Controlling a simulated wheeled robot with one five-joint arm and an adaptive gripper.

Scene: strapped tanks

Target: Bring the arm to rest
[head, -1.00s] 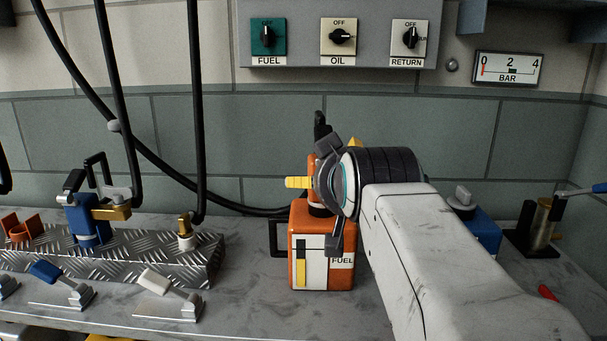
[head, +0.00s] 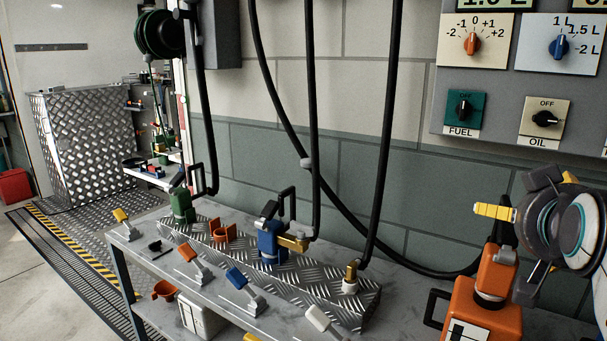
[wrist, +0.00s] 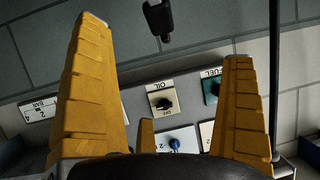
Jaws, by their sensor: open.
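My gripper (head: 495,212) is at the right of the head view, seen from the side, beside and above the top of an orange tank (head: 485,307). In the wrist view its yellow fingers (wrist: 170,75) are wide apart with nothing between them but the wall and panel beyond. The orange tank stands on the bench; its lower part is cut off by the frame. I cannot tell from these views whether the gripper touches the tank.
A wall panel with a FUEL knob (head: 464,107) and an OIL knob (head: 545,119) hangs above. Black hoses (head: 312,120) hang over the bench (head: 405,318). A blue nozzle (head: 270,243) and a green nozzle (head: 183,205) stand on a tread-plate ledge (head: 320,275). Open floor lies left.

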